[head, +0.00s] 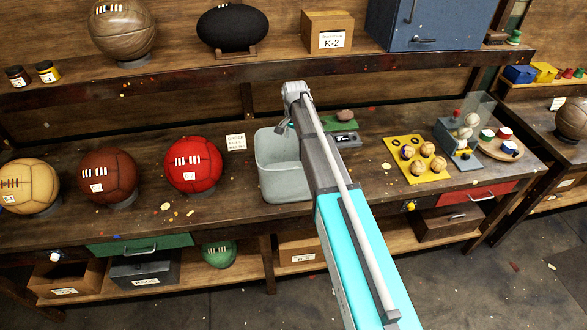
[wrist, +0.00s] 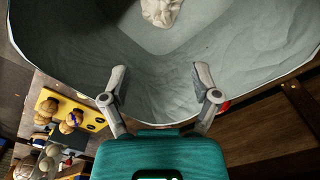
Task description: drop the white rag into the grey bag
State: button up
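The grey bag (head: 278,178) stands open on the workbench, left of my arm in the head view, and its right side is partly hidden by my arm. The bag's inside wall fills the top of the wrist view (wrist: 230,70). A crumpled white rag (wrist: 161,11) lies inside the bag, cut off by the top edge of the wrist view. My gripper (wrist: 160,82) is open, with nothing between its fingers, above the bag's near rim and apart from the rag. In the head view the rag and the fingertips cannot be made out.
A red ball (head: 193,165) sits left of the bag, beside a small white card (head: 236,142). A green scale (head: 341,124) stands behind my arm. A yellow board (head: 416,160) with several small balls lies to the right. The upper shelf (head: 180,68) runs behind the bench.

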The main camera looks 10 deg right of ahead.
dwell(0.8)
jog(key=s+n, duration=0.8)
jog(key=s, duration=1.8)
jog(key=s+f+b, duration=0.3)
jog(key=f+b, duration=0.2)
jog(key=shift+d+f+b, duration=0.3)
jog(key=shift+d+b, duration=0.05)
jog(key=shift+d, duration=0.1)
jog(key=c, duration=0.4)
